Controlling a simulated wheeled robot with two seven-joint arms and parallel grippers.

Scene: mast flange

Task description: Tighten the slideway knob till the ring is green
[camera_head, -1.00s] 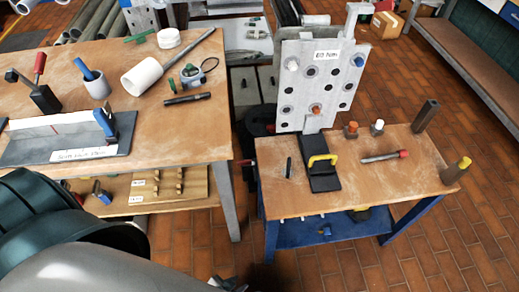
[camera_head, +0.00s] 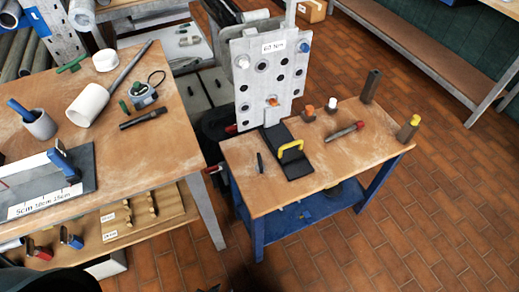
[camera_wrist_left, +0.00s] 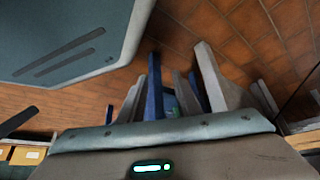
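On the left bench, a grey slideway (camera_head: 82,178) carries a white scale strip marked in centimetres. A blue upright piece (camera_head: 62,160) stands at its right end; whether this is the knob I cannot tell. No green ring is discernible on the slideway. The small table bears a black base with a yellow handle (camera_head: 290,150) before an upright grey plate (camera_head: 265,85) with holes and knobs. Neither gripper can be made out in the head view. The left wrist view shows floor, blue and pale bars, and large grey bodies; I cannot pick out the fingers.
The left bench (camera_head: 185,150) also holds a white cylinder (camera_head: 87,104), a grey cup (camera_head: 40,124), a tape measure (camera_head: 143,95) and a black rod (camera_head: 143,118). The small table (camera_head: 235,160) stands to its right across a narrow gap. Brick floor (camera_head: 450,190) is free at right.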

